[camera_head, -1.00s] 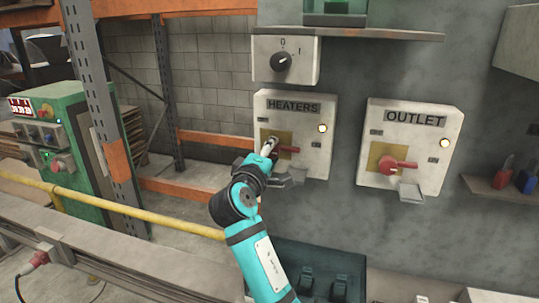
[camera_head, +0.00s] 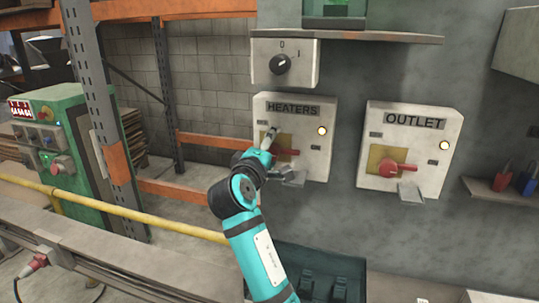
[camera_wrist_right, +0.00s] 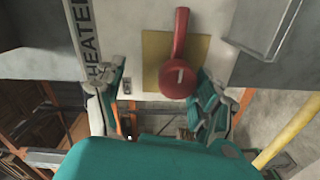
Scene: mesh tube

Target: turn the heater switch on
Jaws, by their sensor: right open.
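The heater switch (camera_head: 288,152) is a red handle on a yellow plate, on the white box labelled HEATERS (camera_head: 318,160). Its handle points right in the head view. In the wrist view the red switch (camera_wrist_right: 180,60) has its round hub below and its handle pointing up. My right gripper (camera_head: 279,157) is open at the switch, one finger above and one below it. In the wrist view the right gripper's fingers (camera_wrist_right: 162,72) are apart on either side of the hub, with no clear contact. The arm partly hides the plate. My left gripper is out of view.
To the right is the OUTLET box (camera_head: 430,170) with its own red handle (camera_head: 398,166). Above is a box with a black dial (camera_head: 280,64). A yellow rail (camera_head: 140,212) runs at the left. A shelf (camera_head: 500,193) holds small red and blue items.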

